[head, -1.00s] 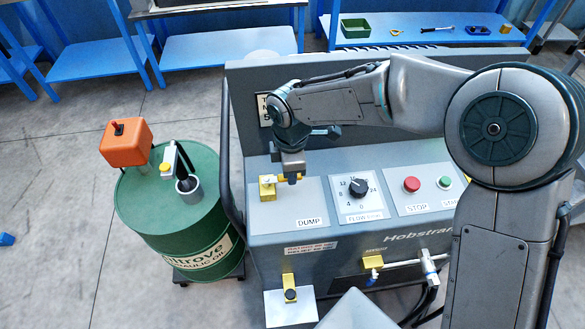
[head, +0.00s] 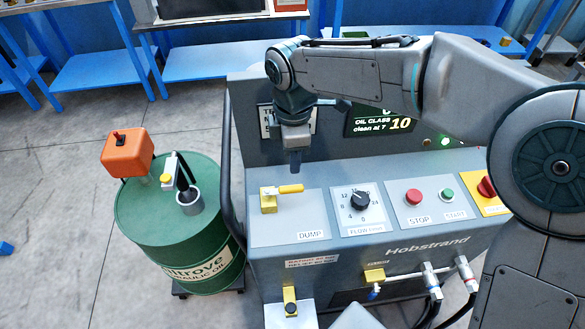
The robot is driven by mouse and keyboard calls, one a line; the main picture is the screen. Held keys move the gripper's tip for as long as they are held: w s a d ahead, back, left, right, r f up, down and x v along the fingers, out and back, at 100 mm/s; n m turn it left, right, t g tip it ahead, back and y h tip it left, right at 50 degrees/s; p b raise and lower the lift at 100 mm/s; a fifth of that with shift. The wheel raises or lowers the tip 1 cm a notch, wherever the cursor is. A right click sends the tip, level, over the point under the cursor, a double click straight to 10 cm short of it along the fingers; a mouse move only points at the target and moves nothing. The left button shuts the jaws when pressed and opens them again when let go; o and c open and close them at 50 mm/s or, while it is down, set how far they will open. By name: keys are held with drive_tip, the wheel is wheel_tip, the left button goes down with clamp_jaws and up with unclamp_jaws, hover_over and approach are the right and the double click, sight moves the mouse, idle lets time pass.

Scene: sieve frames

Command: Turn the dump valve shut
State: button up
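The dump valve (head: 268,202) is a yellow block on the left of the grey control panel, above the DUMP label (head: 311,235). Its yellow lever (head: 291,189) points right, roughly along the panel. My gripper (head: 296,168) hangs pointing down just above and behind the lever, apart from it as far as I can see. Its fingers show as one narrow dark shape, seen edge-on, so the gap between them is hidden. Nothing shows held in it.
The panel also carries a flow dial (head: 360,200), a red STOP button (head: 413,196), a green START button (head: 447,194) and a red rotary switch (head: 487,187). A display (head: 380,122) reads "OIL CLASS clean at 7" and 10. A green oil drum (head: 135,225) stands left.

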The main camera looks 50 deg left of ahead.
wheel_tip(320, 180, up, 4)
drive_tip(key=shift+f, duration=0.25)
drive_tip(key=shift+w, duration=0.1)
idle(0.4)
drive_tip(key=w+d+r+m+t, duration=0.1)
drive_tip(key=w+d+m, duration=0.35)
drive_tip(key=d, duration=0.45)
drive_tip(key=w+d+r+m, duration=0.1)
drive_tip(key=w+d+m, duration=0.3)
drive_tip(key=d, duration=0.5)
drive_tip(key=w+d+m+t, duration=0.1)
drive_tip(key=w+d+m, duration=0.2)
drive_tip(key=d+m, duration=0.35)
drive_tip(key=s+d+f+m, duration=0.1)
drive_tip(key=s+d+m, duration=0.2)
drive_tip(key=d+m, duration=0.4)
drive_tip(key=s+d+f+m+t, duration=0.1)
drive_tip(key=s+d+m, duration=0.3)
drive_tip(key=d, duration=1.3)
drive_tip(key=m, duration=0.3)
drive_tip(key=shift+s, duration=0.25)
